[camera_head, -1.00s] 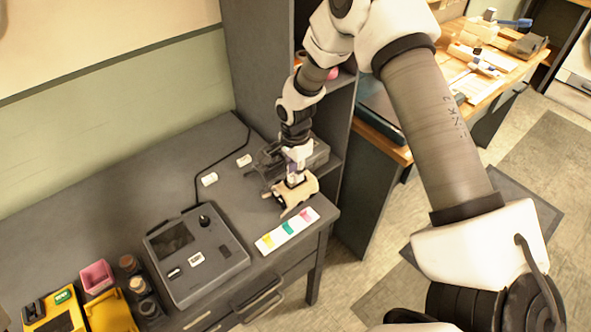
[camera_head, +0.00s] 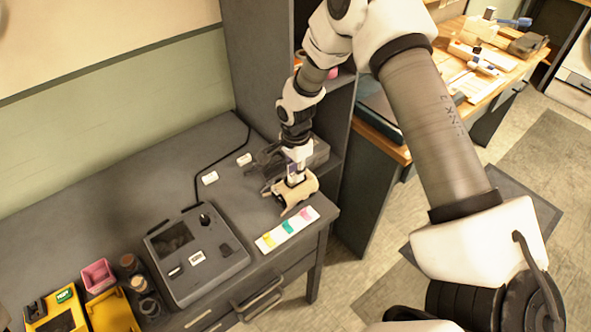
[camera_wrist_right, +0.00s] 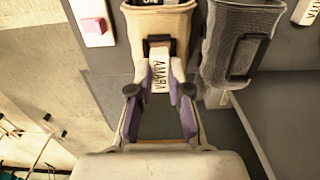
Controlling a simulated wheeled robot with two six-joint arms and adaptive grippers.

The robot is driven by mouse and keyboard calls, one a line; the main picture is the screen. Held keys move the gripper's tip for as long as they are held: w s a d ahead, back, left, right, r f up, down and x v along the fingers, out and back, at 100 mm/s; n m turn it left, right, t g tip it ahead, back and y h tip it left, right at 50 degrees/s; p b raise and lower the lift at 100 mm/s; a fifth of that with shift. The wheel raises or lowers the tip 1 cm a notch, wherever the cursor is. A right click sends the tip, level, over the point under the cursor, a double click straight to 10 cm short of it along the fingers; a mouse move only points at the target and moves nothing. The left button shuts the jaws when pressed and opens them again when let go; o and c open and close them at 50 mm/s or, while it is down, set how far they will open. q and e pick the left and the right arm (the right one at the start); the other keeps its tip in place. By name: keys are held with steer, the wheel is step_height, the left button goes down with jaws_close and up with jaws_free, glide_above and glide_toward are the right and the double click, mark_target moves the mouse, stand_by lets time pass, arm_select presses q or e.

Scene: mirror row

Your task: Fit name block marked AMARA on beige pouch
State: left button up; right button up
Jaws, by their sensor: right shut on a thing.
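The beige pouch (camera_head: 301,187) lies at the right end of the grey desk, and its open mouth shows at the top of the right wrist view (camera_wrist_right: 174,22). My right gripper (camera_head: 294,170) is right at the pouch. In the wrist view its purple-padded fingers (camera_wrist_right: 160,88) are shut on the white name block marked AMARA (camera_wrist_right: 159,72). The block's upper end meets the dark holder on the pouch front. I cannot tell whether it sits in the holder. My left gripper is out of view.
A dark grey mesh pouch (camera_wrist_right: 238,42) stands close beside the beige one. A strip with coloured squares (camera_head: 287,230) lies at the desk's front edge. Two white blocks (camera_head: 210,178) lie behind. A grey device (camera_head: 196,255) stands to the left.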

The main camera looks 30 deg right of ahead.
steer(key=shift+f, duration=0.3)
steer(key=o, duration=0.8)
step_height(320, 180, up, 12)
steer(key=shift+f, duration=0.1)
stand_by(0.4)
